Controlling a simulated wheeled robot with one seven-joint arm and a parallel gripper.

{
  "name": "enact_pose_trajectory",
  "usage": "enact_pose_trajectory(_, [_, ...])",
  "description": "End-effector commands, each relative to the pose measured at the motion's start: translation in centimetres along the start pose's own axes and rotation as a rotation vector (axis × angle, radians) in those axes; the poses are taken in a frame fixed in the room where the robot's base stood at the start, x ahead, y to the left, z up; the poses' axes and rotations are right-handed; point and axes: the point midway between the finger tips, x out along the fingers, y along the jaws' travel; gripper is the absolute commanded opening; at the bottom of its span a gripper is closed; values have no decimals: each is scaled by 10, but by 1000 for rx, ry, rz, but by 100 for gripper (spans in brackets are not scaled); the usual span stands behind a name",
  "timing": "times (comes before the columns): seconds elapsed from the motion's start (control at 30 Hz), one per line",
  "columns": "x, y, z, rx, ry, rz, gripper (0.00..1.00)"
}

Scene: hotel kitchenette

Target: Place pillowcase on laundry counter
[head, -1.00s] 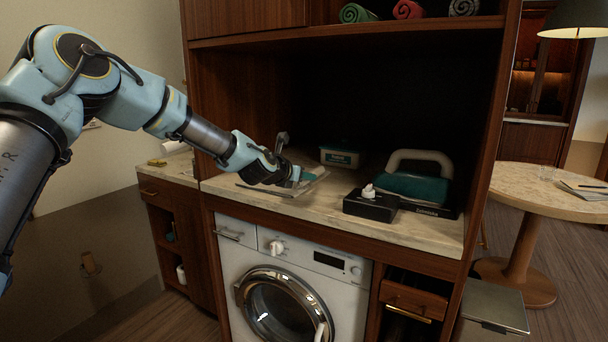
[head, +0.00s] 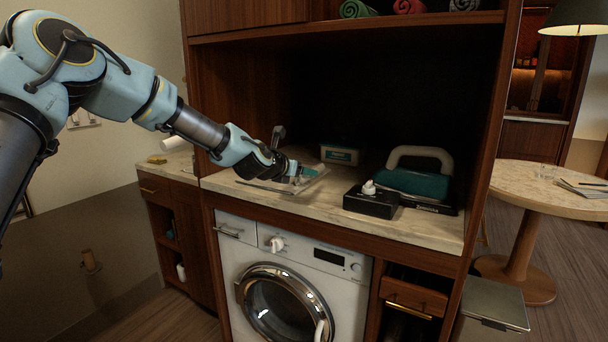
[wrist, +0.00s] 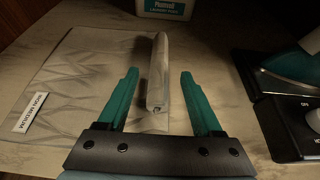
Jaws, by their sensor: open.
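The pillowcase looks like a pale grey, creased flat cloth (wrist: 75,80) on the laundry counter (head: 395,232). A label lies on its left part in the wrist view. A raised pale ridge (wrist: 158,60) stands along its right part; I cannot tell for sure whether it is a fold of the cloth. In the head view the cloth (head: 316,170) shows partly, beside and beneath my gripper (head: 299,172). My gripper (wrist: 158,80) is open low over the counter, with its teal fingers on either side of the ridge and apart from it.
A white and teal laundry box (head: 340,155) stands behind. A teal iron (head: 418,182) with a pale handle and a black box (head: 370,203) with a white knob stand to the right. A washing machine (head: 295,270) is below. The counter's front middle is clear.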

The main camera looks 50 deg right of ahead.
Motion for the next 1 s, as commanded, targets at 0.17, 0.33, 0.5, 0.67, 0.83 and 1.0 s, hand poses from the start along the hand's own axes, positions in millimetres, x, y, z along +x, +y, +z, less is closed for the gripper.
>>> enact_pose_trajectory(0.17, [-38, 2, -4, 1, 0, 3, 67])
enact_pose_trajectory(0.33, [-72, 1, -3, 2, 1, 3, 67])
enact_pose_trajectory(0.5, [-94, 1, -2, 0, 1, 2, 67])
enact_pose_trajectory(0.67, [-103, 0, -2, 0, 1, 1, 67])
enact_pose_trajectory(0.83, [-104, -1, -1, 1, 2, 0, 67])
enact_pose_trajectory(1.0, [-106, 3, -7, 35, 17, 5, 67])
